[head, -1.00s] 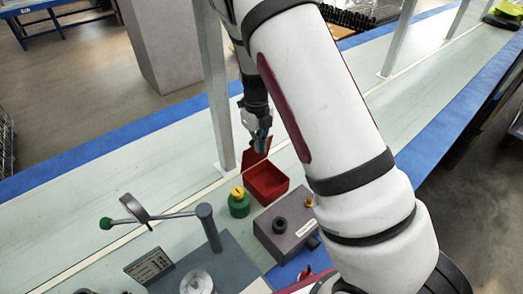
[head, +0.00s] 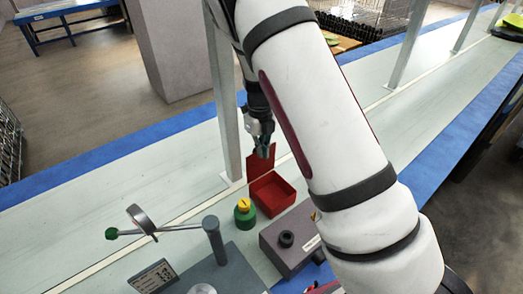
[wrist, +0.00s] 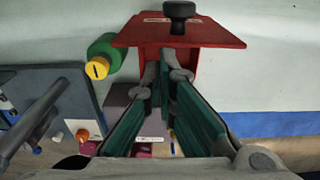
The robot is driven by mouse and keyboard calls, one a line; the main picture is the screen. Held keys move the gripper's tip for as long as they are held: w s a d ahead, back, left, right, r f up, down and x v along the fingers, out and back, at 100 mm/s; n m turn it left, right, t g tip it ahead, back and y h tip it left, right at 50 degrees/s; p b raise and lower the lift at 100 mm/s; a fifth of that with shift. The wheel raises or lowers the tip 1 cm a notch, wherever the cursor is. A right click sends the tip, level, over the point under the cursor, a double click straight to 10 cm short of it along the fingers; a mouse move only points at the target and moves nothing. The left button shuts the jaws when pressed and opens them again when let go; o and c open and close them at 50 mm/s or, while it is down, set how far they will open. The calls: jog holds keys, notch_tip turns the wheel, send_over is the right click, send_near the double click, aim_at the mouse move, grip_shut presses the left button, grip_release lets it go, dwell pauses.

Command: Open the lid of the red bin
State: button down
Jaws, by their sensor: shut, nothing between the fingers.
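The red bin (head: 272,197) stands on the bench, and its open inside shows in the head view. Its red lid (head: 257,166) is raised at the bin's back edge and looks about upright. In the wrist view the lid (wrist: 215,36) fills the top middle, with a black knob (wrist: 179,13) on its far face. My gripper (head: 262,152) is shut and empty, with its tips at the lid. In the wrist view the fingertips (wrist: 174,62) meet just below the lid's near edge; I cannot tell whether they touch it. The fingers hide most of the bin there.
A green cylinder with a yellow top (head: 244,212) stands left of the bin. A grey box with a black knob (head: 287,239) is in front. A metal post (head: 228,120) rises close behind my gripper. A lever with a green ball (head: 112,233) is at left.

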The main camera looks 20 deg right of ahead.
notch_tip(320, 180, up, 12)
jog(key=shift+w, duration=0.25)
jog(key=s+a+r+n+t+y+p, duration=0.1)
jog(key=s+a+r+n+t+y, duration=0.1)
jog(key=s+r+n, duration=1.45)
jog(key=s+n+t+h+p, duration=0.1)
jog(key=s+n+t, duration=0.1)
jog(key=s+n, duration=1.4)
jog(key=shift+s+d+r+t+h, duration=0.25)
jog(key=shift+s+r+t+h, duration=0.15)
jog(key=shift+s, duration=0.25)
jog(key=shift+a, duration=0.1)
